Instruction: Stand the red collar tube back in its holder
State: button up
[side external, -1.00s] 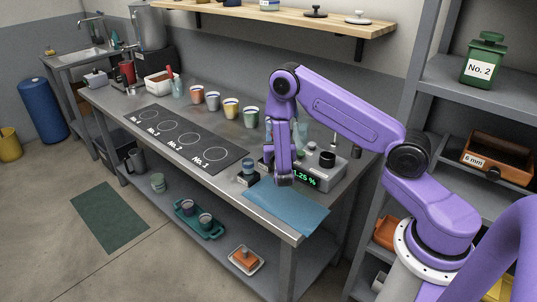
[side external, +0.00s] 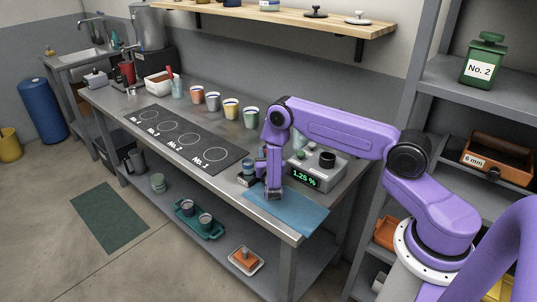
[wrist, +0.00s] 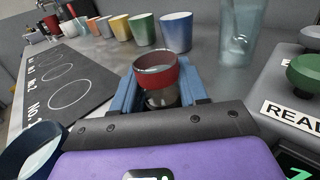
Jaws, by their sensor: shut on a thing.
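The red collar tube (wrist: 156,72) shows in the wrist view as a clear tube with a red band round its open top. My gripper (wrist: 160,92) is shut on it, with one blue finger on each side. In the side external view my gripper (side external: 273,192) points down over the left part of the blue mat (side external: 295,212); the tube cannot be made out there. A dark blue-rimmed round thing (wrist: 32,155) is at the lower left of the wrist view. A small dark stand-like object (side external: 247,174) is just left of my gripper; I cannot tell whether it is the holder.
A grey meter (side external: 318,170) reading 1.25 % stands behind and right of my gripper. Several coloured cups (side external: 231,107) line the bench's back. A clear vessel (wrist: 240,35) is right of the tube. The dark numbered mat (side external: 180,140) lies left, with bare room on it.

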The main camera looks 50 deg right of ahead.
jog(key=shift+f, duration=0.1)
jog(key=o, duration=1.2)
jog(key=shift+c, duration=0.2)
jog(key=v, duration=1.2)
jog(key=s+a+r+m+g+h, duration=0.1)
jog(key=s+r+m+g, duration=0.25)
jog(key=r, duration=0.35)
jog(key=s+a+r+m+g, duration=0.1)
jog(key=s+r+m+g, duration=0.3)
jog(key=r, duration=0.3)
jog(key=s+a+r+m+g+y, duration=0.1)
jog(key=s+a+r+m+y, duration=0.1)
jog(key=s, duration=0.6)
jog(key=s+a+r+m+g+y, duration=0.2)
jog(key=s+a+r+y, duration=0.1)
jog(key=s+y, duration=0.4)
jog(key=s+a+r+m+g+y, duration=0.2)
jog(key=s+a+y, duration=0.3)
jog(key=s, duration=0.5)
jog(key=shift+r+m, duration=0.25)
jog(key=shift+m, duration=0.2)
